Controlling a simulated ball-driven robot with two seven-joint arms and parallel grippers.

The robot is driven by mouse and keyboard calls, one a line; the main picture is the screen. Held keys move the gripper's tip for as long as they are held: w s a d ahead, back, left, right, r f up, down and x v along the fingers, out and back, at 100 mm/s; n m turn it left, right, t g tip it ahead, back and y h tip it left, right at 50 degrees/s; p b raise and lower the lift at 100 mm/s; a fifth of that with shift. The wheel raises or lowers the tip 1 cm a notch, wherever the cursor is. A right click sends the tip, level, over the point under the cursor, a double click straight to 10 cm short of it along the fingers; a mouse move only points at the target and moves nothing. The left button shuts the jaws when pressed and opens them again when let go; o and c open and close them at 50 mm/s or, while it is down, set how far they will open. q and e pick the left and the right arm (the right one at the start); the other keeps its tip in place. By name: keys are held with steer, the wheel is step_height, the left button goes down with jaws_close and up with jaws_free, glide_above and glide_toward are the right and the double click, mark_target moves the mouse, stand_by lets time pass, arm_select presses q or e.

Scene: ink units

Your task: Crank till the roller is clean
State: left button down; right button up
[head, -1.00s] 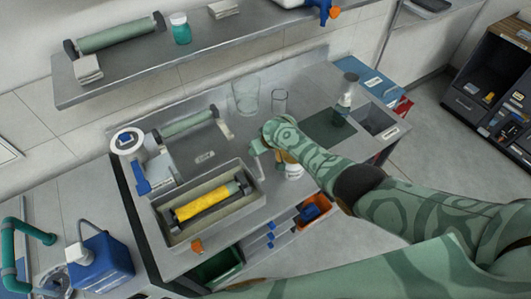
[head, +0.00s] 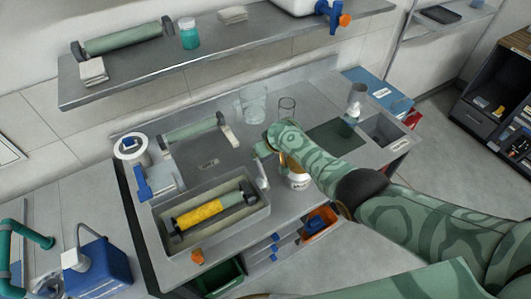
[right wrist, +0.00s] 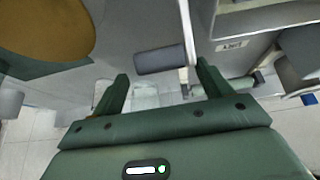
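The roller (head: 232,199) lies in a grey tray (head: 163,236) on the bench in the head view. Yellow ink (head: 198,214) covers its left and middle part; its right end shows green. A pale crank arm (head: 263,178) stands at the tray's right end. My right gripper (head: 261,154) is just above it. In the right wrist view my right gripper (right wrist: 162,88) has its fingers spread apart. A dark grey crank handle (right wrist: 160,60) on a white bar (right wrist: 188,35) lies just beyond the gap between the fingertips, not clamped. My left gripper is out of view.
A white jar (head: 298,181) stands under my right forearm. Glass beakers (head: 252,104) and another roller (head: 190,131) are behind. A shelf (head: 225,62) runs above the bench.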

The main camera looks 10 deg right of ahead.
steer(key=shift+w+f, duration=0.1)
steer(key=shift+f, duration=0.05)
steer(key=shift+s, duration=0.2)
steer(key=shift+s+r+p, duration=0.1)
steer(key=shift+r+p, duration=0.1)
steer(key=shift+p, duration=0.2)
steer(key=p+v, duration=0.9)
steer(key=v, duration=0.6)
steer(key=shift+s+d+r+p, duration=0.15)
steer(key=shift+s+r+p, duration=0.05)
steer(key=shift+r+p, duration=0.1)
